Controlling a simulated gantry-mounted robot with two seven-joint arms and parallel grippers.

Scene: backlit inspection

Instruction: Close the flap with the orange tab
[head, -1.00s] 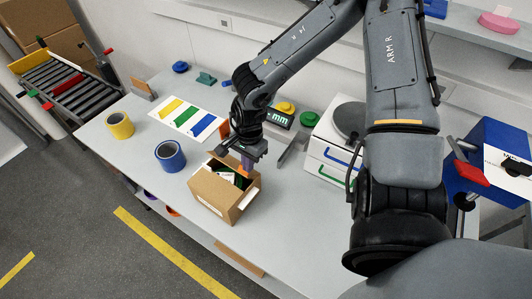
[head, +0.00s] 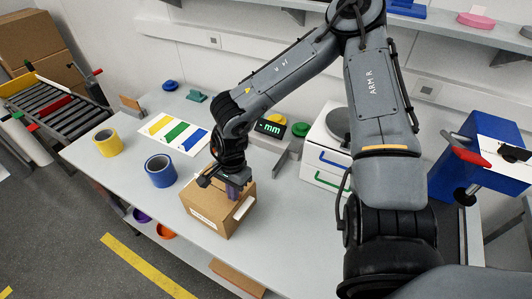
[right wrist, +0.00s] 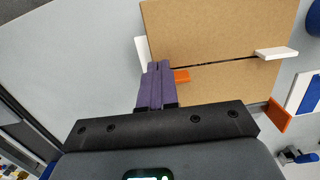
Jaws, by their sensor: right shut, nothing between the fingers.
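The cardboard box (head: 212,222) stands on the grey table, and its top looks covered in the head view. In the right wrist view, two brown flaps, the upper flap (right wrist: 215,32) and the lower flap (right wrist: 222,92), lie almost edge to edge with a thin dark seam between them. The orange tab (right wrist: 182,76) shows at the seam, right beside my fingertips. My right gripper (head: 234,191) is shut and empty, over the box top; its purple fingers (right wrist: 157,80) reach down onto or just above the flaps. I cannot tell contact. My left gripper is not in view.
A white tab (right wrist: 272,53) and another orange piece (right wrist: 278,116) show at the box's right in the wrist view.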

